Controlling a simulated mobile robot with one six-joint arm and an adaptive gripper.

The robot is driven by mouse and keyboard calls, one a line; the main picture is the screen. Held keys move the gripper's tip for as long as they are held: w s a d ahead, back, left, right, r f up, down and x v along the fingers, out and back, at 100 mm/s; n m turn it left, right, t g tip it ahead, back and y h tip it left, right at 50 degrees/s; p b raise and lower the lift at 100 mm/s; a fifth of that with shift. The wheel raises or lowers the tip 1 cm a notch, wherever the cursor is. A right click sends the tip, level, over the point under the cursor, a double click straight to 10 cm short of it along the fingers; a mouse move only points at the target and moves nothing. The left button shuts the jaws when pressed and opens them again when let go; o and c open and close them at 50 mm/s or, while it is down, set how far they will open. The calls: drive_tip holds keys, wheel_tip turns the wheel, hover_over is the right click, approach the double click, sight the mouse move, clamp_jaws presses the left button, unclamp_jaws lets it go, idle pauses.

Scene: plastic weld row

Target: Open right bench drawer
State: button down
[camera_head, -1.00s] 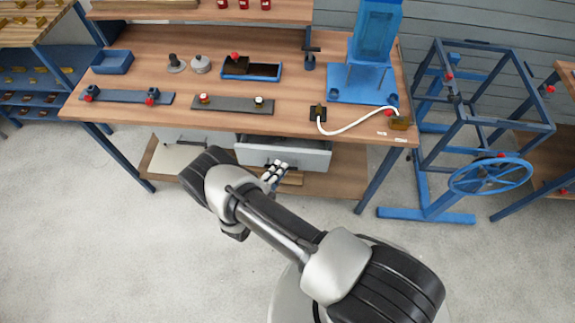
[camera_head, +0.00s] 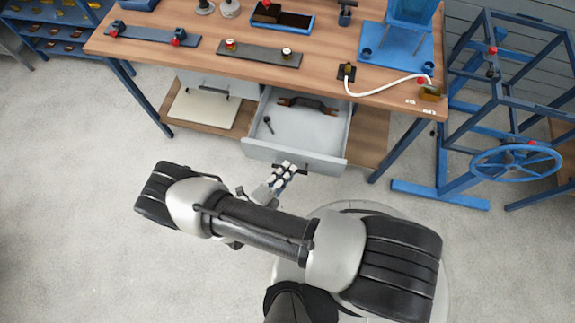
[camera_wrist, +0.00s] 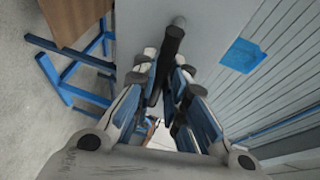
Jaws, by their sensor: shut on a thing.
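The right bench drawer (camera_head: 305,128) is a light grey box under the wooden bench, pulled well out, with its inside showing in the head view. My gripper (camera_head: 284,174) is at the drawer's front, shut on the dark bar handle (camera_wrist: 172,45). In the wrist view the fingers stand on both sides of the handle, and the grey drawer front (camera_wrist: 140,20) lies behind it. The handle's middle is partly hidden by the fingers.
The left bench drawer (camera_head: 215,84) is shut. A wooden lower shelf (camera_head: 368,138) runs beneath the bench. A blue frame with a handwheel (camera_head: 502,163) stands at the right. The floor in front of the bench is clear at the left.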

drive_tip(key=c, duration=1.6)
unclamp_jaws()
drive_tip(key=v, duration=1.2)
